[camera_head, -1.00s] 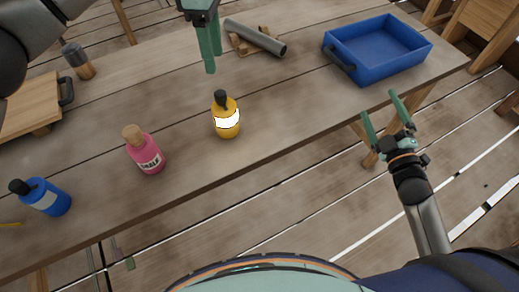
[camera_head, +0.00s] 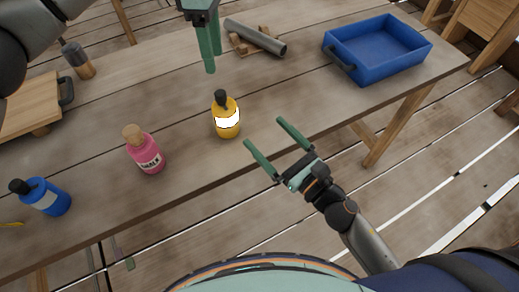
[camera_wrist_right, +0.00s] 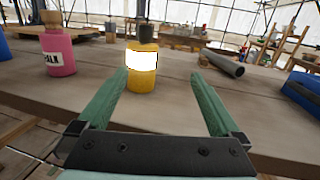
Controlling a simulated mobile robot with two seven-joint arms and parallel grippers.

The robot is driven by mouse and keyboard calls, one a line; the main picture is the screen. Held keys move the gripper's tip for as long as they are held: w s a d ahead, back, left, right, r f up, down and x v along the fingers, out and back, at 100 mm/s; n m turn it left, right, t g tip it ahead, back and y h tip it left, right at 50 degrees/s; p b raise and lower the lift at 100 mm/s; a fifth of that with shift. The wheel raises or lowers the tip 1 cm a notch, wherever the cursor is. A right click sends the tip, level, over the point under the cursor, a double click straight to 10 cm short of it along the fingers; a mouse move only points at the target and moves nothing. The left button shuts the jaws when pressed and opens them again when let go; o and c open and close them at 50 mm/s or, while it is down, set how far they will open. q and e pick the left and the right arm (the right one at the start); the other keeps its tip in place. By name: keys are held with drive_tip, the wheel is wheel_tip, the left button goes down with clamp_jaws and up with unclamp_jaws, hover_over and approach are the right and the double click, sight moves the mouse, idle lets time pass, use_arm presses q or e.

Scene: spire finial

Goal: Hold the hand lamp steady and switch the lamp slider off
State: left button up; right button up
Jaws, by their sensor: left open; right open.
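The hand lamp (camera_head: 227,129) is yellow with a bright white glowing band and a black top. It stands upright on the wooden table, and in the right wrist view the lamp (camera_wrist_right: 141,84) stands ahead, between and beyond the open fingers. I cannot make out its slider. My right gripper (camera_head: 270,137) is open and empty at the table's front edge, to the right of the lamp and apart from it; its fingers also show in the right wrist view (camera_wrist_right: 157,92). My left gripper (camera_head: 212,52) is open, fingers pointing down, above the table behind the lamp.
A pink bottle (camera_head: 148,156) and a blue bottle (camera_head: 50,199) stand left of the lamp. A grey pipe (camera_head: 256,38) lies on wooden blocks at the back. A blue tray (camera_head: 375,52) sits at the right end. The table around the lamp is clear.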

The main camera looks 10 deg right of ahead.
sight(225, 118)
drive_tip(key=shift+g, duration=0.5)
drive_tip(key=a+f, duration=0.1)
drive_tip(key=s+a+f, duration=0.1)
drive_tip(key=shift+s+a+f, duration=0.15)
drive_tip(key=shift+a+f, duration=0.2)
drive_tip(key=shift+a, duration=0.05)
drive_tip(key=x, duration=1.2)
drive_tip(key=shift+c, duration=0.4)
drive_tip(key=c, duration=1.4)
